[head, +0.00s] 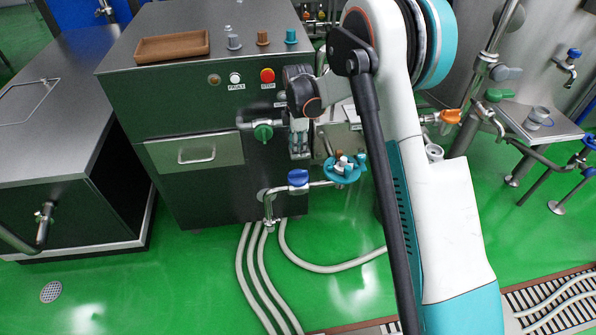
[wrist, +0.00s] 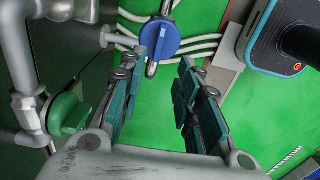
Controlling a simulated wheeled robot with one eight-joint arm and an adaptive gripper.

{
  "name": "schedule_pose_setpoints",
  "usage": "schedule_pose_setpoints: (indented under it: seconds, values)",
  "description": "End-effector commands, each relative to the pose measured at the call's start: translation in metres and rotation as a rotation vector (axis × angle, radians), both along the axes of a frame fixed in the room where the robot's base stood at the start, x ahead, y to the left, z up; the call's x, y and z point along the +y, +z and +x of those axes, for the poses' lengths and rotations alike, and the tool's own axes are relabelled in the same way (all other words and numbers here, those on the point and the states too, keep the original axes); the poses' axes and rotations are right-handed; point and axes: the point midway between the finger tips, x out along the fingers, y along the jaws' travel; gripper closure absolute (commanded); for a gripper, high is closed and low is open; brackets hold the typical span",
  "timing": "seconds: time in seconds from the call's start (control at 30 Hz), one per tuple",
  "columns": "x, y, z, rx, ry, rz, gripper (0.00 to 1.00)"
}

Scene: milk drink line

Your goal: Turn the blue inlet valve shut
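The blue inlet valve (head: 298,179) sits on a metal pipe low in front of the dark green cabinet. In the wrist view its round blue handle (wrist: 159,39) has a raised bar and shows just beyond the fingertips. My gripper (head: 300,155) points down above the valve in the head view. In the wrist view my gripper (wrist: 173,62) is open, with a clear gap between the two fingers and nothing held. The left fingertip overlaps the lower edge of the handle in the picture; I cannot tell if they touch.
A green valve (head: 263,132) is close by on the left; it also shows beside the left finger in the wrist view (wrist: 68,113). A teal fitting (head: 345,169) stands right of the blue valve.

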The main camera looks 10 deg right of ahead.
Motion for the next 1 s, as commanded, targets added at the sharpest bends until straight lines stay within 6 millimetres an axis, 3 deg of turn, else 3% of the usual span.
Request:
schedule_pose_setpoints:
  seconds: [0.3, 0.5, 0.7, 1.0]
  values:
    - [0.0, -0.066, 0.0, -0.001, -0.001, 0.0, 0.69]
    - [0.0, -0.099, 0.0, -0.001, -0.002, 0.0, 0.69]
    - [0.0, -0.117, 0.0, -0.001, -0.002, 0.0, 0.69]
    - [0.0, -0.12, 0.0, -0.001, -0.002, 0.0, 0.69]
